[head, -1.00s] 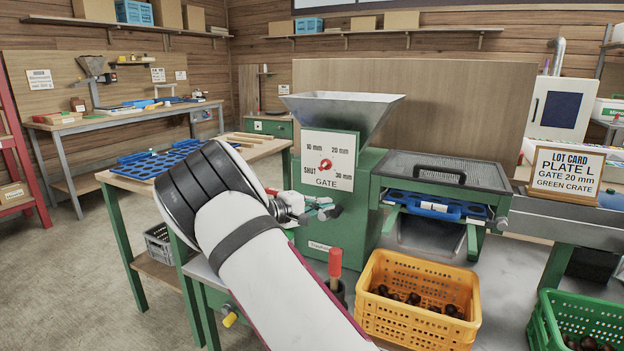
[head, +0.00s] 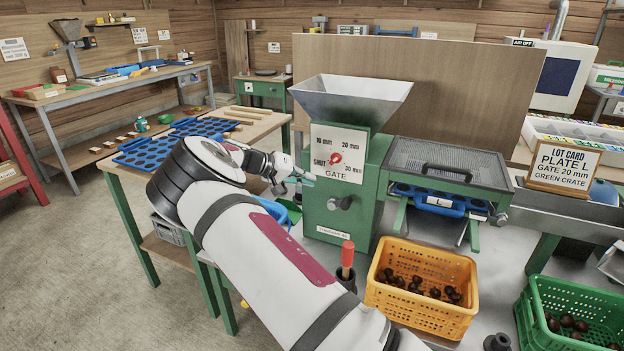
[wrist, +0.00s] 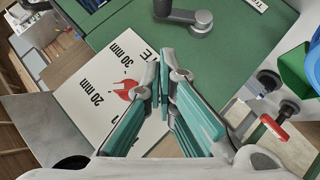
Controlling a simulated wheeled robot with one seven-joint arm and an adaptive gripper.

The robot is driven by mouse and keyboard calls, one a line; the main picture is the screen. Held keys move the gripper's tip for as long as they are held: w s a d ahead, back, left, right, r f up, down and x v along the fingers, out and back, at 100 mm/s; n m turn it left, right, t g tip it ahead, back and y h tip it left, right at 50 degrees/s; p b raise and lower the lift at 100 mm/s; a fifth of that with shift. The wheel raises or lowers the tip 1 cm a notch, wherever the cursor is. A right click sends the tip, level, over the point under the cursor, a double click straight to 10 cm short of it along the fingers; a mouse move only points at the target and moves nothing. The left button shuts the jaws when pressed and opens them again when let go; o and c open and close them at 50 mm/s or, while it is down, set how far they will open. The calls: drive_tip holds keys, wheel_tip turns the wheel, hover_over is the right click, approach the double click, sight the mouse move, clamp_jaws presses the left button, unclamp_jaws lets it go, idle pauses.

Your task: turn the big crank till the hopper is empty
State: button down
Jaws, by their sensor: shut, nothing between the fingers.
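The green machine (head: 318,222) carries a grey metal hopper (head: 350,103). Only bare upper inner wall shows in the hopper; its bottom is hidden. A white gate plate (head: 325,141) has a red knob (head: 336,158); I cannot tell its exact setting. Below it a dark grey crank (head: 341,203) sits on the machine's front. It also shows at the top of the wrist view (wrist: 198,22). My gripper (head: 308,177) is shut and empty in front of the gate plate, up and left of the crank, apart from it. Its teal fingers meet in the wrist view (wrist: 164,93).
A yellow crate (head: 420,315) and a green crate (head: 575,340) hold chestnuts. A red-handled tool (head: 347,256) stands before the machine. A covered tray with a blue plate marked L (head: 440,202) is on its right. The lot card (head: 563,168) reads plate L, gate 20 mm, green crate.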

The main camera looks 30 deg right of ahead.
drive_tip(key=s+d+f+p, duration=0.1)
drive_tip(key=s+d+f, duration=0.1)
drive_tip(key=d+f, duration=0.4)
drive_tip(key=shift+r+x, duration=0.25)
drive_tip(key=shift+x, duration=1.05)
drive_tip(key=shift+s+d+f+m+t+y+p, duration=0.1)
drive_tip(key=shift+s+d+m+t+y+p, duration=0.2)
drive_tip(key=shift+s+d+y+p, duration=0.15)
